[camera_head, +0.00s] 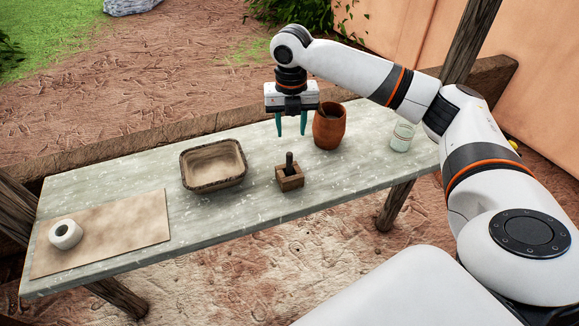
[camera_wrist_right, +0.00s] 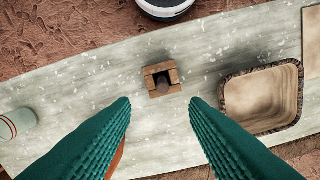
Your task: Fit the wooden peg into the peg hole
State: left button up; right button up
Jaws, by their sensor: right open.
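The wooden peg (camera_head: 289,160) is dark and stands in the opening of a small square wooden block (camera_head: 290,182), its upper part sticking out above the block. The block is the peg hole and sits on the table. In the right wrist view the peg's end (camera_wrist_right: 163,88) shows inside the block's frame (camera_wrist_right: 151,76), with a dark gap beside it; how deep it sits I cannot tell. My right gripper (camera_head: 291,125) has green fingers pointing down, open and empty, above and behind the block, apart from the peg. My left gripper is not in view.
A grey table (camera_head: 235,212) holds a shallow brown tray (camera_head: 214,184), a clay pot (camera_head: 329,130) close to the right gripper, a pale jar (camera_head: 402,137), and a brown mat (camera_head: 125,225) with a white roll (camera_head: 66,234). The table in front of the block is clear.

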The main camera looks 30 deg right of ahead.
aim_at(289, 153)
notch_tip(289, 153, down, 5)
jog(key=shift+p, duration=0.4)
jog(key=f+p, duration=0.1)
jog(key=f, duration=0.4)
jog(key=shift+w+a+p, duration=0.1)
jog(key=shift+a+p, duration=0.1)
jog(key=shift+p, duration=0.15)
jog(key=shift+f, duration=0.25)
jog(key=shift+c, duration=0.5)
grip_shut()
